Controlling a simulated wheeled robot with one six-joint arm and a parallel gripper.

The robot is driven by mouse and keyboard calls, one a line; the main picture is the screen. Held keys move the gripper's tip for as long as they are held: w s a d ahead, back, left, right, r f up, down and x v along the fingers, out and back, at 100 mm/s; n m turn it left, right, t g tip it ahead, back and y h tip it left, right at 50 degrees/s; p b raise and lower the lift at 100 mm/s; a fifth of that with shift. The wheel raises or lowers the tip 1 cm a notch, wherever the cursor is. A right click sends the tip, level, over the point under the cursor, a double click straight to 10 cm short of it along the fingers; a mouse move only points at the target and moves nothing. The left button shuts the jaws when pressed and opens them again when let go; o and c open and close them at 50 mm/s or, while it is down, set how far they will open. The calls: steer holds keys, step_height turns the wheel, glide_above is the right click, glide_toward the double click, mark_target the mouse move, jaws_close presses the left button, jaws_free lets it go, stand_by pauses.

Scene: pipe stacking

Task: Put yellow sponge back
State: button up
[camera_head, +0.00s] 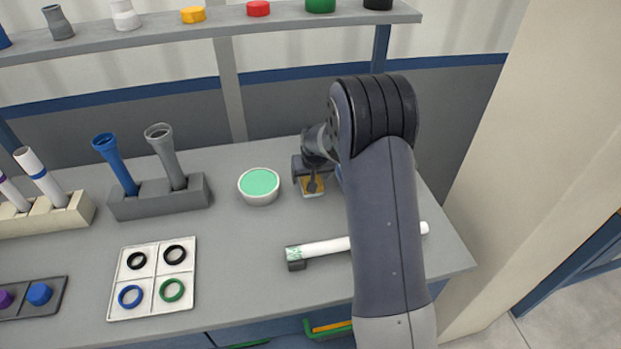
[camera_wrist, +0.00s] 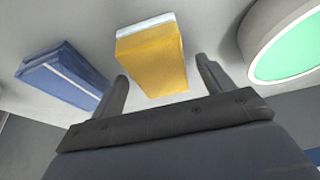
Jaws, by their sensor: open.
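The yellow sponge (camera_wrist: 152,62) lies on the grey table, a yellow block with a pale layer along one edge. In the wrist view it sits beyond and between my two open fingers, with nothing gripped. In the head view a small part of the sponge (camera_head: 313,187) shows below my gripper (camera_head: 311,178), right of the green-filled bowl. My gripper (camera_wrist: 160,88) is open and points at the sponge. Whether the fingers touch it cannot be told.
A blue block (camera_wrist: 62,77) lies left of the sponge in the wrist view. The white bowl (camera_head: 259,199) with green filling is close by. A white pipe (camera_head: 325,248) lies in front on a support. A grey pipe holder (camera_head: 160,204) and ring tray (camera_head: 152,278) stand left.

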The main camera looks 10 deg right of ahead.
steer(key=v, duration=1)
steer(key=shift+b, duration=0.3)
steer(key=x, duration=1.2)
steer(key=shift+s+f, duration=0.1)
steer(key=shift+p, duration=0.4)
steer(key=shift+r, duration=0.25)
